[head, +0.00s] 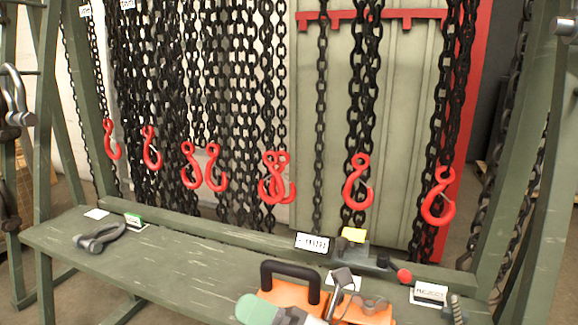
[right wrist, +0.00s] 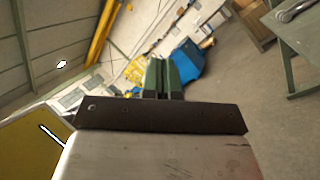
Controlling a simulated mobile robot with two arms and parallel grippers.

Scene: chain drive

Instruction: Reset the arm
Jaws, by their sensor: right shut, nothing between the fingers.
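My right gripper (head: 247,308) shows at the bottom edge of the head view, its green fingers pointing left in front of the orange case. In the right wrist view its green fingers (right wrist: 162,78) are together, with nothing between them. The dark plate and metal body below them fill the lower middle of that view. My left gripper is in neither view.
A green bench (head: 170,262) carries a grey shackle (head: 100,237), an orange case (head: 365,312) with a black handle, and labels. Black chains with red hooks (head: 357,182) hang behind it. The right wrist view shows open floor (right wrist: 260,110) and a blue object (right wrist: 187,62).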

